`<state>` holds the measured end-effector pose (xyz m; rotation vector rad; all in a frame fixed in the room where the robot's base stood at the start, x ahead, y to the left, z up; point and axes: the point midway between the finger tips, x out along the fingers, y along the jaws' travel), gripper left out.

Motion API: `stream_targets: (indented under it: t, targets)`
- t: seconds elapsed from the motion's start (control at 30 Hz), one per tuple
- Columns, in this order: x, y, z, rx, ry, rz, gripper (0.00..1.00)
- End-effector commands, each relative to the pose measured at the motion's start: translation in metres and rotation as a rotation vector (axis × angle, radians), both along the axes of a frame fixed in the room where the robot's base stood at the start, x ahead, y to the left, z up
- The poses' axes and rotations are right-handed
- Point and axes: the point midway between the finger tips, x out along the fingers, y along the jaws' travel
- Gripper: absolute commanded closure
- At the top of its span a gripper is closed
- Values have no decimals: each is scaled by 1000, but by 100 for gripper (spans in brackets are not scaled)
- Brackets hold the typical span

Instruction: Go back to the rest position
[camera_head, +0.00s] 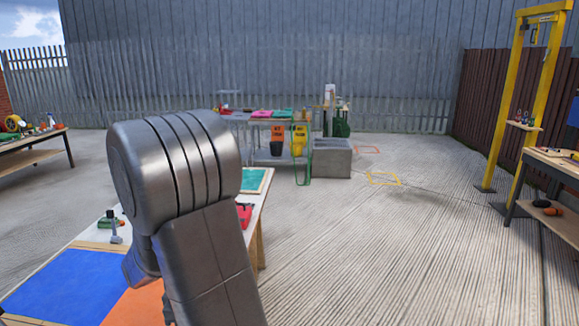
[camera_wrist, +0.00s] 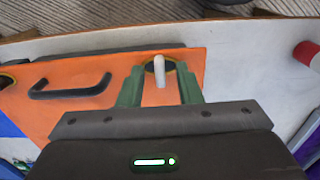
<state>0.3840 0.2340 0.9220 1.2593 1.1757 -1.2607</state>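My gripper (camera_wrist: 160,86) shows in the wrist view, with its two green fingers wide apart. A narrow white peg-like piece (camera_wrist: 159,71) is seen between the fingers, with clear gaps on both sides. It is over an orange panel (camera_wrist: 110,66), near a round ringed spot. A black bar handle (camera_wrist: 70,88) is on the panel to the left. In the head view my grey arm fills the middle and hides the gripper. The orange panel (camera_head: 138,306) and a blue panel (camera_head: 66,284) lie on the near workbench (camera_head: 100,236).
A red cylinder (camera_wrist: 306,53) stands at the right in the wrist view. A green tool (camera_head: 110,222) lies on the bench. A far table, a grey block (camera_head: 331,158), a yellow frame (camera_head: 505,115) and a right bench (camera_head: 555,165) stand around.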

Motion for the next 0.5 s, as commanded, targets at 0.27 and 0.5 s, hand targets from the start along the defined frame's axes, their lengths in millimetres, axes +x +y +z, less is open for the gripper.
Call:
stream_targets:
  t: [0.27, 0.5]
  targets:
    - [1, 1, 41, 6, -5, 6, 68]
    - [1, 1, 89, 5, -5, 7, 68]
